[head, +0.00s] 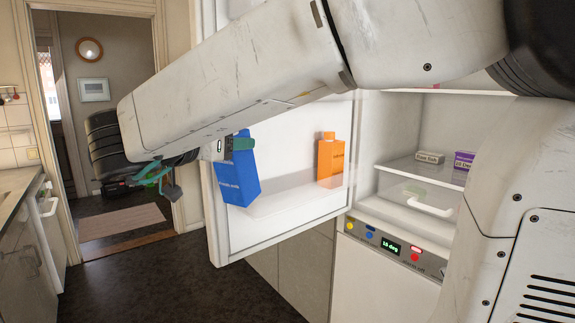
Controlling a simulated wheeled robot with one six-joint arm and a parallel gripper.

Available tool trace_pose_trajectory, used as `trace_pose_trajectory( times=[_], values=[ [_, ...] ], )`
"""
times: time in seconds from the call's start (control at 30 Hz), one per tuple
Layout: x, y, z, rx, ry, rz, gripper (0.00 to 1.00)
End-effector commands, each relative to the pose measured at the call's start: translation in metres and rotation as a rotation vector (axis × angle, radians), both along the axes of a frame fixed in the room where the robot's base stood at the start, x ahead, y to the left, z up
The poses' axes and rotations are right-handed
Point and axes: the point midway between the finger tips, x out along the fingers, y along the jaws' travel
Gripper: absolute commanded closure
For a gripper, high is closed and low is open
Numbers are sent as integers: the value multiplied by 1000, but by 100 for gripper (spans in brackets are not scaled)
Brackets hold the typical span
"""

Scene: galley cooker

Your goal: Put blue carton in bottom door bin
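The blue carton (238,180) hangs slightly tilted in front of the open fridge door's inner face, at the left end of the bottom door bin (290,200). My gripper (241,144) reaches in from the left, and a dark green finger lies across the carton's upper part. It appears shut on the carton; the far finger is hidden. The carton's lower end is near the height of the bin. I cannot tell whether it is inside the bin or in front of it. My arm hides the upper part of the door.
An orange carton (330,160) stands at the right end of the bin, with a bare stretch left of it. Inside the fridge are a clear drawer (416,200), a white box (430,157) and a purple box (464,160). A counter (18,185) is at far left.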

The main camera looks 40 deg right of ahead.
Motion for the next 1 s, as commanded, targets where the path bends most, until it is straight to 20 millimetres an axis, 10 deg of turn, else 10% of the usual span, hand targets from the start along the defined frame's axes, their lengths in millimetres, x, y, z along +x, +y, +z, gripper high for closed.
trace_pose_trajectory(
  times=[0.63, 1.0],
  values=[
    [75, -154, -4, -55, -27, -6, 100],
    [83, -165, -49, -55, -27, 1, 100]
  ],
)
